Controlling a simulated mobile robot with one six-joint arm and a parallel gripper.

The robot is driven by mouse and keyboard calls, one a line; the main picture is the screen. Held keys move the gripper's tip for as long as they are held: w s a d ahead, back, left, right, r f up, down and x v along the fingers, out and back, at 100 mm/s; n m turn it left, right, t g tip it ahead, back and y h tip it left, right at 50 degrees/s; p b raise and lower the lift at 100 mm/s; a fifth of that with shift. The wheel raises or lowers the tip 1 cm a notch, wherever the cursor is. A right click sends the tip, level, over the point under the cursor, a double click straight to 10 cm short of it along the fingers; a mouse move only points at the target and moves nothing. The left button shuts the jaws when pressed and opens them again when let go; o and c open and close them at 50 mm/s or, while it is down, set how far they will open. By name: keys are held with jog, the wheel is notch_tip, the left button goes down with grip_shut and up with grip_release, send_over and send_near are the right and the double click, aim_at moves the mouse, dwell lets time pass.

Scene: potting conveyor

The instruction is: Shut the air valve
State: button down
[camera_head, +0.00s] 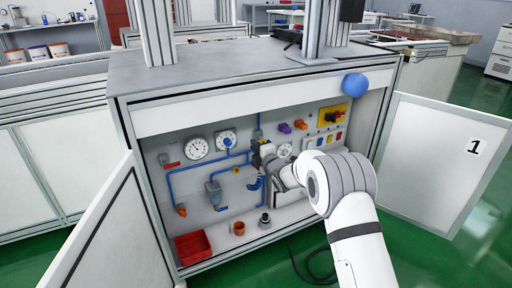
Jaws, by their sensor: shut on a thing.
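An open cabinet (148,180) holds blue air piping (190,166) with round gauges on its back panel. My gripper (261,156) reaches in from the right and is shut at the upright blue pipe, right of the gauges. It hides what it holds, which looks like the air valve's handle; I cannot tell which way the handle is turned. A blue fitting (255,184) shows just below the gripper. A red lever (169,164) sits on the panel at the far left, apart from my gripper.
Both cabinet doors (122,230) stand open, the right one marked 1. A red bin (193,247) and small cups stand on the cabinet floor. A yellow switch plate (331,116) and coloured knobs are at upper right. A blue ball (355,84) sits at the top right edge.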

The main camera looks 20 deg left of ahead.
jog(key=shift+w+d, duration=0.1)
dwell(0.4)
jog(key=c, duration=1.4)
grip_release()
jog(key=shift+c, duration=0.2)
jog(key=p+v, duration=0.2)
jog(key=v, duration=0.6)
jog(key=shift+p, duration=0.3)
